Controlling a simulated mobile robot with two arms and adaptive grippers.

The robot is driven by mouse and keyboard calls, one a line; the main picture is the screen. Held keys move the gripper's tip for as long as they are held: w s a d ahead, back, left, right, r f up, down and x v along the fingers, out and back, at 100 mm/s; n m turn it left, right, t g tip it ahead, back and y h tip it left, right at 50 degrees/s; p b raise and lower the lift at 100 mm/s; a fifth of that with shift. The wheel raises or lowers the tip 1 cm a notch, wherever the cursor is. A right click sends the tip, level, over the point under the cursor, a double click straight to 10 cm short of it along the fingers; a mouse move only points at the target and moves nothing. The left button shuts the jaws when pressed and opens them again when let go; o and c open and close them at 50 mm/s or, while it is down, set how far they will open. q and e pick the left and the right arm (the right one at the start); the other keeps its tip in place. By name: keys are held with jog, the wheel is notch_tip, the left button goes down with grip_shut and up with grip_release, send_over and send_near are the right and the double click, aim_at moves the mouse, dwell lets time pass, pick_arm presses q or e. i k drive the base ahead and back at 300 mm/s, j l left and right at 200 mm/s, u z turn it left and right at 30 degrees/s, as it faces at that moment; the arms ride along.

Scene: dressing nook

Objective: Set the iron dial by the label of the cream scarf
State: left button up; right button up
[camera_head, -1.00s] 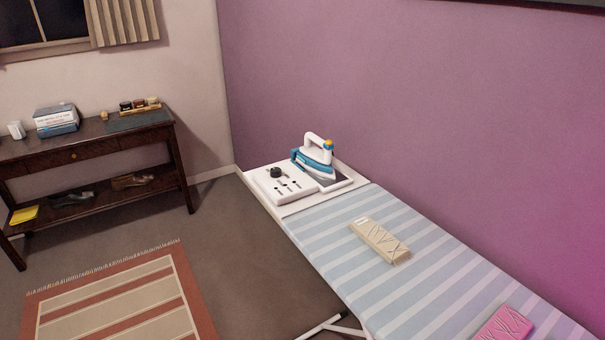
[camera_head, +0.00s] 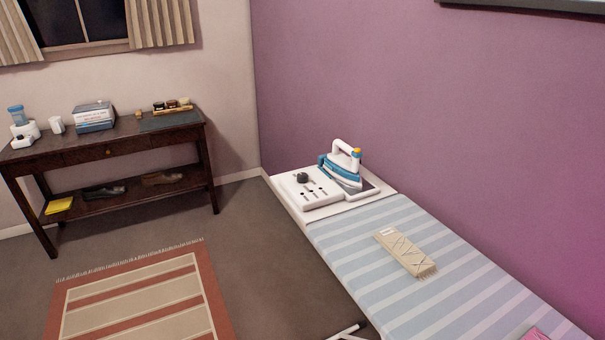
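The cream scarf (camera_head: 408,254) lies folded on the striped ironing board (camera_head: 350,237), with a small white label (camera_head: 387,233) at its far left end. The label's marks are too small to read. A white and blue iron (camera_head: 342,163) rests on a dark plate at the board's far end. Beside it on the left is a white panel with a black dial (camera_head: 302,178) and small dark marks; the dial's setting is too small to tell. Neither of my grippers is in view.
A pink folded item (camera_head: 535,334) shows at the bottom right edge on the board. A dark wooden table (camera_head: 105,142) with books, cups and jars stands by the left wall, shoes on its lower shelf. A striped rug (camera_head: 140,300) lies on the open floor.

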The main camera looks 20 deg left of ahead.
aim_at(301, 178)
jog(key=i+j+z, duration=0.25)
jog(key=i+j, duration=0.8)
jog(key=j, duration=0.15)
